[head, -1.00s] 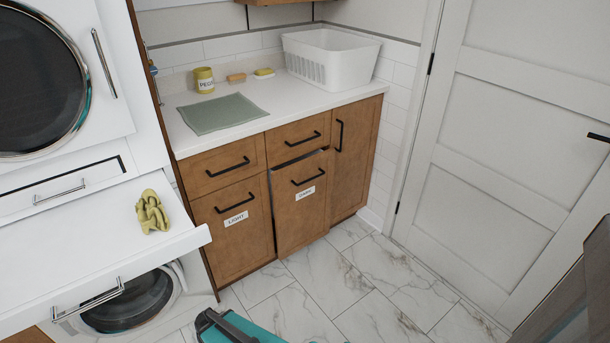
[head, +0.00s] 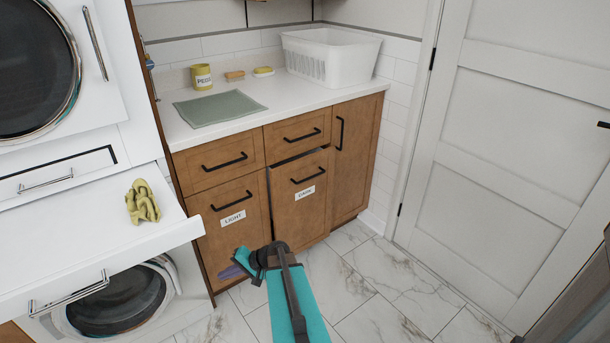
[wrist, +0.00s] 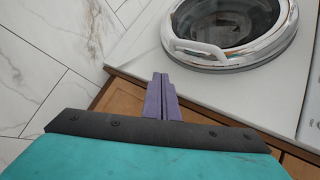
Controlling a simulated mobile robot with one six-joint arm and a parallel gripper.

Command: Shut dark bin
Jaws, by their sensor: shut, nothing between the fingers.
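The dark bin (head: 303,207) is a brown tilt-out front with a black handle and a "DARK" label, in the head view right of the "LIGHT" bin (head: 233,225). Its top edge stands slightly out from the cabinet, with a dark gap above and along its left side. My gripper (head: 235,270) is low in front of the light bin, left of and apart from the dark bin. In the wrist view its purple fingers (wrist: 162,98) are together and empty. The dark bin is not seen in the wrist view.
The counter holds a white basket (head: 330,58), a cup and a grey-green mat (head: 219,108). Marble floor (head: 375,290) is clear at right, before a white door (head: 510,150).

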